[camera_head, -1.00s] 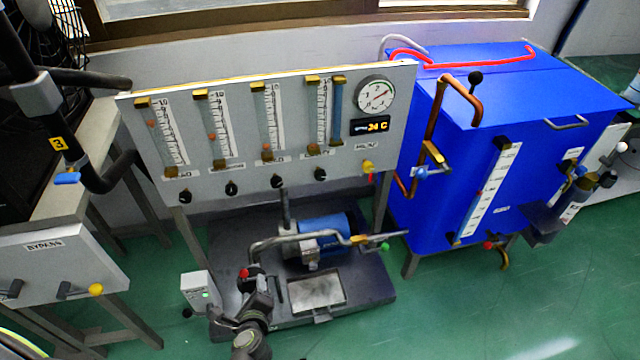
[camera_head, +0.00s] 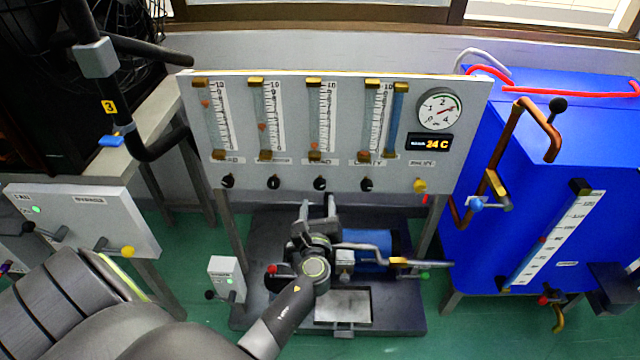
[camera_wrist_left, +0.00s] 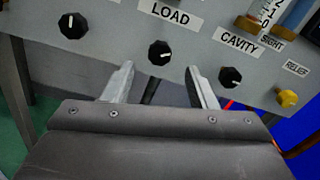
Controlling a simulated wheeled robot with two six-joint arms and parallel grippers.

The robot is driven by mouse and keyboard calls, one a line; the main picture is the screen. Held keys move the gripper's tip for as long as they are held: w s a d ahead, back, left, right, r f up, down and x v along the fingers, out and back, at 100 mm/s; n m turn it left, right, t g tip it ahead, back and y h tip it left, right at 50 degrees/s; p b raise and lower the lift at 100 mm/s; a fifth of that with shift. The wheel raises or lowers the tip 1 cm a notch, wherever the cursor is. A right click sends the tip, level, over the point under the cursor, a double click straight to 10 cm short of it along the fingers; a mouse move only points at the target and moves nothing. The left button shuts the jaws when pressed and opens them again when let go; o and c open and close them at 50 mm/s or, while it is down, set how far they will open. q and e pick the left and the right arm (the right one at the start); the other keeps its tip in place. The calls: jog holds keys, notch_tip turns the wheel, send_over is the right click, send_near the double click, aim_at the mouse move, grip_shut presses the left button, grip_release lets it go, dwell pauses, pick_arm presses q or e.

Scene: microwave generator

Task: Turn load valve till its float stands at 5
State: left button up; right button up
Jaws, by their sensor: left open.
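The load valve is a black knob (camera_head: 320,184), third from the left on the grey panel. In the left wrist view the black knob (camera_wrist_left: 160,52) sits below the LOAD label (camera_wrist_left: 170,12), its white mark pointing to the lower right. Above it stands the load flow tube (camera_head: 316,112); its small reddish float (camera_head: 315,147) is near the bottom of the scale. My left gripper (camera_head: 317,205) is open and empty, just below the knob in the head view. In the wrist view its fingertips (camera_wrist_left: 160,68) stand either side of the knob's line, apparently short of it. My right gripper is out of view.
Similar black knobs flank it: one on the left (camera_wrist_left: 73,25) and the cavity knob (camera_wrist_left: 230,77) close to my right-hand finger. A yellow relief knob (camera_head: 420,186) is farther right. A pump (camera_head: 365,250) stands below the panel, and a blue tank (camera_head: 590,150) to the right.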

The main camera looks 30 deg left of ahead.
aim_at(319, 186)
pick_arm(q)
jog(key=x, duration=0.8)
jog(key=shift+a+b, duration=0.1)
jog(key=shift+b, duration=0.2)
jog(key=c, duration=1)
